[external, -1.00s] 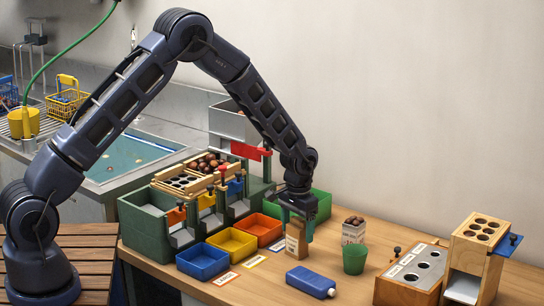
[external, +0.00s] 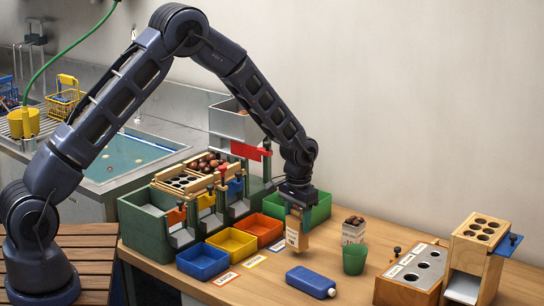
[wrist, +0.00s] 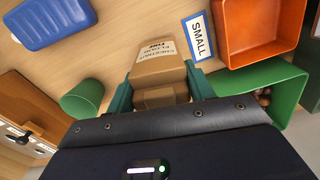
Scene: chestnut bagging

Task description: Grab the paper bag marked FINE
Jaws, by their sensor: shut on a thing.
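The brown paper bag (external: 303,238) with a pale label hangs under my gripper (external: 298,208) over the table, a little tilted. In the wrist view the label of the bag (wrist: 160,68) is upside down and reads CHESTNUT FLOUR, with FINE below in bold. My gripper (wrist: 160,92) is shut on the bag, a teal finger on each side. The bag's far side and base are hidden.
A blue bottle (external: 310,282) lies in front. Green (external: 318,212), orange (external: 262,228), yellow (external: 232,243) and blue (external: 203,261) bins sit to the left.

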